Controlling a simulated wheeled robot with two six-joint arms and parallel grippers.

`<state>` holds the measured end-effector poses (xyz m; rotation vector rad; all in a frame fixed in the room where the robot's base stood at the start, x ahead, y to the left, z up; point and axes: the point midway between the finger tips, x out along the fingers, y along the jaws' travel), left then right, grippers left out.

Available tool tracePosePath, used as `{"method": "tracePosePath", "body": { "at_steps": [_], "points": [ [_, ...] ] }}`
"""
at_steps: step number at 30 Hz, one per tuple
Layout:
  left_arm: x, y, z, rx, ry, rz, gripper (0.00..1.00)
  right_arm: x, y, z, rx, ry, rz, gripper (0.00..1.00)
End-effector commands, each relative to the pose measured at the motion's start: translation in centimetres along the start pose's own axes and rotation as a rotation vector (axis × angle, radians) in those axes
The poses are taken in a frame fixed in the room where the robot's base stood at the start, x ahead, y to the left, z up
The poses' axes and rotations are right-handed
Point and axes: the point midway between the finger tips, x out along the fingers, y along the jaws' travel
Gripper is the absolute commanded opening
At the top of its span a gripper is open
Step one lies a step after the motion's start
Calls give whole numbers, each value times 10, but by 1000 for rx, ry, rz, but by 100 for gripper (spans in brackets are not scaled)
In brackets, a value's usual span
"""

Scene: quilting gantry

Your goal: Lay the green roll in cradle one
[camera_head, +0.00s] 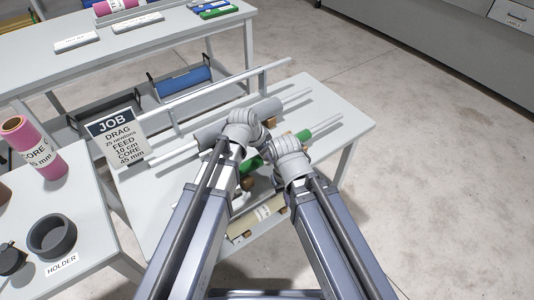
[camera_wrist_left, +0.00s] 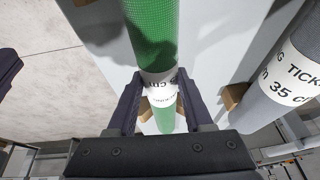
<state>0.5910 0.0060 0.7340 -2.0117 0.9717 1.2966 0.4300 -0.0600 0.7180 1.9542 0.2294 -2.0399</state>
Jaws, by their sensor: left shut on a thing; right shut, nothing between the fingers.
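The green roll (camera_head: 304,136) lies across the white table, partly hidden by my arms in the head view. In the left wrist view the green roll (camera_wrist_left: 153,32) carries a white printed label, and my left gripper (camera_wrist_left: 158,84) is shut around it at the label. Brown blocks (camera_wrist_left: 236,96) show beside it; I cannot tell which is cradle one or whether the roll touches any of them. My right gripper (camera_head: 290,160) is beside the roll, its fingers mostly hidden under its wrist; it is shut and empty.
A grey roll (camera_head: 210,134) lies behind and a beige roll (camera_head: 256,217) in front on the same table. A JOB sign (camera_head: 120,140) stands at the left. A side table holds a pink roll (camera_head: 36,150) and a dark round holder (camera_head: 52,237).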

Motion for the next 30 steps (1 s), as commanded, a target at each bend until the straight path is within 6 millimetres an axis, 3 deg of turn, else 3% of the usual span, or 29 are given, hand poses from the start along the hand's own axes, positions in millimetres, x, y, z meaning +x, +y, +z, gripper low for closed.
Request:
{"method": "tracePosePath", "body": {
  "at_steps": [13, 14, 22, 30],
  "points": [
    [0, 0, 0, 0, 1, 0, 0, 0, 0, 0, 0, 0, 0, 0],
    [0, 0, 0, 0, 1, 0, 54, 0, 0, 0, 0, 0, 0, 0],
    [0, 0, 0, 0, 0, 0, 85, 0, 0, 0, 0, 0, 0, 0],
    [0, 0, 0, 0, -1, 0, 86, 0, 0, 0, 0, 0, 0, 0]
  ]
}}
